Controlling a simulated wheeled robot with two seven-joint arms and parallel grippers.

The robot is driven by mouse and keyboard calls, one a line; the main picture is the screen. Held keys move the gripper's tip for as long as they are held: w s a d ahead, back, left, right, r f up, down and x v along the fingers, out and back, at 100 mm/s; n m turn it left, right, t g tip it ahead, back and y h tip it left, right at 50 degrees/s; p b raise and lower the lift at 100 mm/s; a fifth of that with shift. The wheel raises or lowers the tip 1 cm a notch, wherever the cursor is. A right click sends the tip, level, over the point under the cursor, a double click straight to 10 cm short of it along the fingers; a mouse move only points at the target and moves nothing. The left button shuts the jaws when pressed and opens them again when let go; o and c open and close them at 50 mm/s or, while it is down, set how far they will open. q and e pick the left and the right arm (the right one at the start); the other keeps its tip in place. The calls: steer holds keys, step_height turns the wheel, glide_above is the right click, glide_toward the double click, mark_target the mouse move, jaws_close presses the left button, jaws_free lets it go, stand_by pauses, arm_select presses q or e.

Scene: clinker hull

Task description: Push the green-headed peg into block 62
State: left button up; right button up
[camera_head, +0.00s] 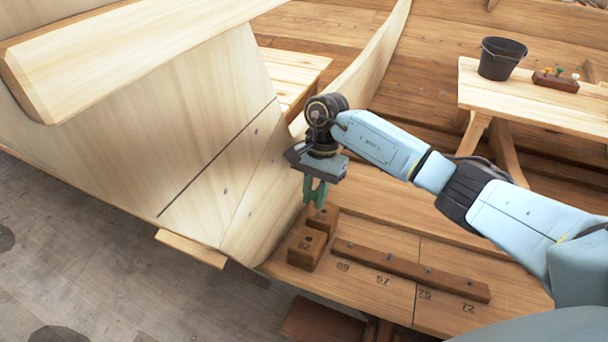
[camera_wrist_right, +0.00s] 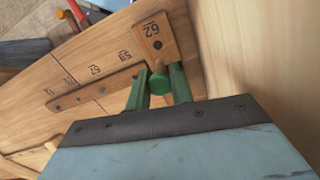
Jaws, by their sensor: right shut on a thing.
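Block 62 (camera_head: 305,249) is a brown wooden block on the light plank, at the near end by the hull planking. It also shows in the right wrist view (camera_wrist_right: 150,29), with its number and a dark round hole beside it. My right gripper (camera_head: 315,195) points down above the block's rear part. Its green fingers are shut on the green-headed peg (camera_wrist_right: 159,85), whose round green head shows between them in the wrist view. The peg's lower end is mostly hidden, and I cannot tell whether it touches the block. My left gripper is not in view.
A long brown strip (camera_head: 410,271) with several dark holes lies right of the block, with numbers marked along it. Pale hull planking (camera_head: 215,170) rises close on the left. A black bucket (camera_head: 501,58) and a small peg rack (camera_head: 555,82) stand on a bench at the back right.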

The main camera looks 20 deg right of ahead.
mark_target(313, 212)
steer(key=shift+s+a+f, duration=0.1)
steer(key=shift+s+f, duration=0.25)
steer(key=shift+f, duration=0.25)
steer(key=b+x, duration=0.1)
steer(key=x, duration=0.1)
steer(key=shift+s+a+f, duration=0.1)
steer(key=shift+s+f, duration=0.05)
steer(key=shift+f, duration=0.2)
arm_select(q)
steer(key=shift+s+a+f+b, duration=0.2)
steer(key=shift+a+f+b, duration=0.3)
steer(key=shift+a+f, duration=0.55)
arm_select(e)
steer(key=shift+x, duration=0.8)
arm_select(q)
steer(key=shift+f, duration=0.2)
arm_select(e)
steer(key=shift+a+f, duration=0.1)
arm_select(q)
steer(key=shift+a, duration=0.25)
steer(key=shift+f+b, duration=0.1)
steer(key=shift+b, duration=0.25)
arm_select(e)
steer(key=shift+f, duration=0.1)
steer(key=shift+f+b, duration=0.3)
steer(key=shift+b, duration=0.05)
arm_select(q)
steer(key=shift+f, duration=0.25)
arm_select(e)
steer(key=shift+s, duration=0.1)
